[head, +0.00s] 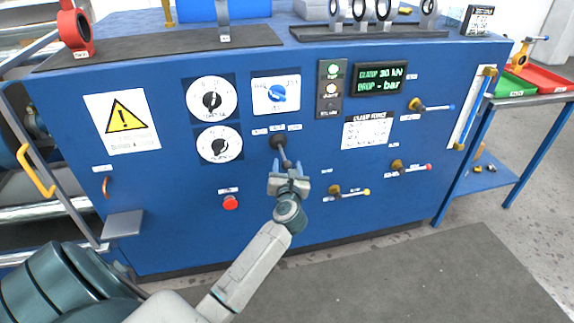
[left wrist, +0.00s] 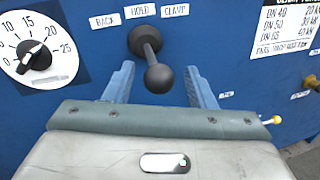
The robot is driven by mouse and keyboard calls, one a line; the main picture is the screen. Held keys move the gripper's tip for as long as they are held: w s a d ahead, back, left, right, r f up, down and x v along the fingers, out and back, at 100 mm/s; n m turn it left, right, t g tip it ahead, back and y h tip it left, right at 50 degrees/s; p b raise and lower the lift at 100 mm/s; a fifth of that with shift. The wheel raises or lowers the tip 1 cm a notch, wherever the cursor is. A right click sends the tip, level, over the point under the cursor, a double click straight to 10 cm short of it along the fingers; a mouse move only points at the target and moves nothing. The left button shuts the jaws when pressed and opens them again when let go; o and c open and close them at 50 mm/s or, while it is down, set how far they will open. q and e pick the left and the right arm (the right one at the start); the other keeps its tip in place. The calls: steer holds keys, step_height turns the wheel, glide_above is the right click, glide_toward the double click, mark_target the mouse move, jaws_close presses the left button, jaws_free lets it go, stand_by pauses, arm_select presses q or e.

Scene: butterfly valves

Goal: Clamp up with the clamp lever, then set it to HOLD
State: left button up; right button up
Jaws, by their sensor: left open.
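The clamp lever (head: 280,148) is a black lever with a ball knob on the front of the blue panel. In the left wrist view the lever (left wrist: 152,55) has BACK, HOLD and CLAMP labels above it, and its shaft hangs down, with the knob toward me. My left gripper (head: 288,178) is open, its blue fingers on either side of the knob. The display (head: 381,79) reads CLAMP 30 kN and DROP - bar. A clamp force table (head: 367,131) is below it. My right gripper is not in view.
A red button (head: 231,202) is at lower left.

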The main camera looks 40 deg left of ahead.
arm_select(q)
steer(key=v, duration=0.9)
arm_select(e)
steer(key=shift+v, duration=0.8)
arm_select(q)
steer(key=shift+s+d, duration=0.1)
steer(key=shift+s, duration=0.05)
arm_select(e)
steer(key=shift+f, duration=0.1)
